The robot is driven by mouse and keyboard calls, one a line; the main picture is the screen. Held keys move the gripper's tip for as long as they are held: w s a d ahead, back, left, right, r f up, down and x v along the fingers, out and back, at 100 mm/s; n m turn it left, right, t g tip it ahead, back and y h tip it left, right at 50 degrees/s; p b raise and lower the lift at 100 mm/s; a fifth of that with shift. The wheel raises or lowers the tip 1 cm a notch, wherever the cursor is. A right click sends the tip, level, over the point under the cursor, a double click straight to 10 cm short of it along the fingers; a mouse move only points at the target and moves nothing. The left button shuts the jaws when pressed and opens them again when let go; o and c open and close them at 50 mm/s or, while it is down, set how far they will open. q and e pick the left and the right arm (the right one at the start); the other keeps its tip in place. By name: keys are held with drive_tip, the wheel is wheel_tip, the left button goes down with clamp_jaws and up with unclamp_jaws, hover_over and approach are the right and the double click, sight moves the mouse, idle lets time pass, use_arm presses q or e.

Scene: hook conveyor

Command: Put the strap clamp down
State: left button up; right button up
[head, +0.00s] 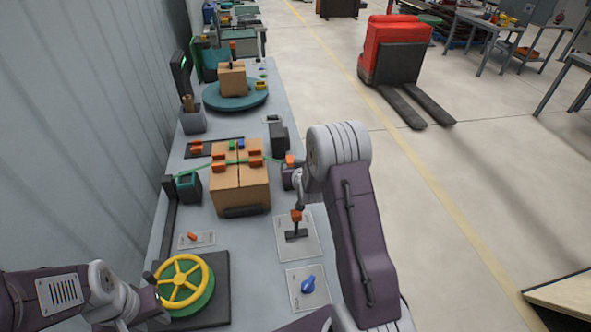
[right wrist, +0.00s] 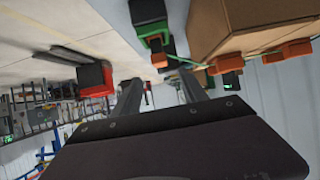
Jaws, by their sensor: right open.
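A green strap (head: 186,178) runs from a dark green block at the left across the cardboard box (head: 240,190) toward the right. Orange clamp-like pieces (head: 255,161) sit along it on the box. Another orange piece (head: 290,160) is at the strap's right end, close to my right gripper (head: 291,177). The right wrist view shows an orange piece (right wrist: 159,61) beyond and between my open fingers, apart from them as far as I can tell. I cannot tell which piece is the strap clamp. My left gripper (head: 153,292) is beside the yellow wheel; its fingers are unclear.
The yellow handwheel (head: 181,281) stands at the front left. A black T-shaped piece with an orange top (head: 296,224) and a blue knob (head: 308,284) sit on pale plates at right. Another box (head: 232,79) rests on a round teal turntable (head: 235,101) farther back.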

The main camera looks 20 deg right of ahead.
drive_tip(key=s+a+n+g+y, duration=0.1)
drive_tip(key=s+a+g, duration=0.2)
drive_tip(key=s, duration=0.7)
drive_tip(key=s+a+n+g+y, duration=0.1)
drive_tip(key=s+a+g, duration=0.3)
drive_tip(key=s, duration=0.6)
drive_tip(key=s+a+g+y, duration=0.1)
drive_tip(key=s+a+g, duration=0.2)
drive_tip(key=s+a, duration=0.3)
drive_tip(key=s, duration=0.5)
drive_tip(key=shift+r+n+g, duration=0.25)
drive_tip(key=shift+n+g, duration=0.05)
drive_tip(key=shift+n, duration=0.1)
drive_tip(key=shift+s+a, duration=0.1)
